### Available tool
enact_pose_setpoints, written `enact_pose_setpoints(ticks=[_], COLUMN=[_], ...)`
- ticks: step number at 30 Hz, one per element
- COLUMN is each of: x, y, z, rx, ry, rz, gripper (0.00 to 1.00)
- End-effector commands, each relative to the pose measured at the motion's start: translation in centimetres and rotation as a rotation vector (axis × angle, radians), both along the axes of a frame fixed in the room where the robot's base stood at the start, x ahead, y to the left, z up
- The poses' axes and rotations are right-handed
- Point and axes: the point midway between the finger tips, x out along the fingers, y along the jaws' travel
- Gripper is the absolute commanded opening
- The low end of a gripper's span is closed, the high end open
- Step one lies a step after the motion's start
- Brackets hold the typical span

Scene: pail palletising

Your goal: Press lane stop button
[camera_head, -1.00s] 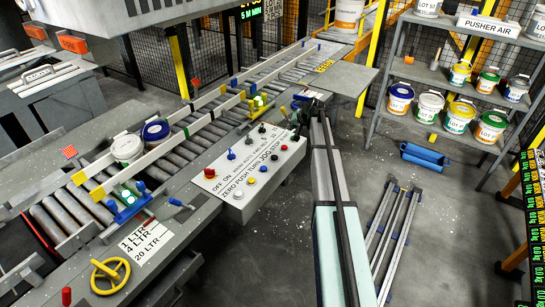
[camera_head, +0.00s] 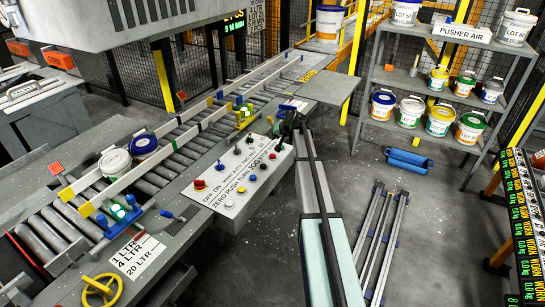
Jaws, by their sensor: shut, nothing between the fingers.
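A pale control panel (camera_head: 243,172) sits on the near side of the roller lane. It carries two rows of buttons and knobs with printed labels, including STOP. A red knob (camera_head: 199,184) is at its left end. A yellow button (camera_head: 251,178), a blue button (camera_head: 240,190) and a small red button (camera_head: 272,156) are in the near row. My gripper (camera_head: 286,124) is small and dark at the panel's far right corner, seen from behind along my arm. It looks shut and empty. Its fingertips are hard to make out, and I cannot tell whether they touch the panel.
Two lidded pails, one white-lidded (camera_head: 115,160) and one blue-lidded (camera_head: 144,145), stand on the roller lane (camera_head: 180,150). A shelf rack (camera_head: 430,75) with several pails is at the back right. A yellow handwheel (camera_head: 101,288) is at the front left. Rails lie on the open floor.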

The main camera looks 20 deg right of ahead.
Motion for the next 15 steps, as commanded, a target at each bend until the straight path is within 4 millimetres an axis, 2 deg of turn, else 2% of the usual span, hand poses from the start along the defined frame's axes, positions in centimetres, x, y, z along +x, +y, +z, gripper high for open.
enact_pose_setpoints(ticks=[15], x=[0.0], y=[0.0], z=[-6.5], rx=[0.000], ry=[0.000], rz=[0.000], gripper=[0.00])
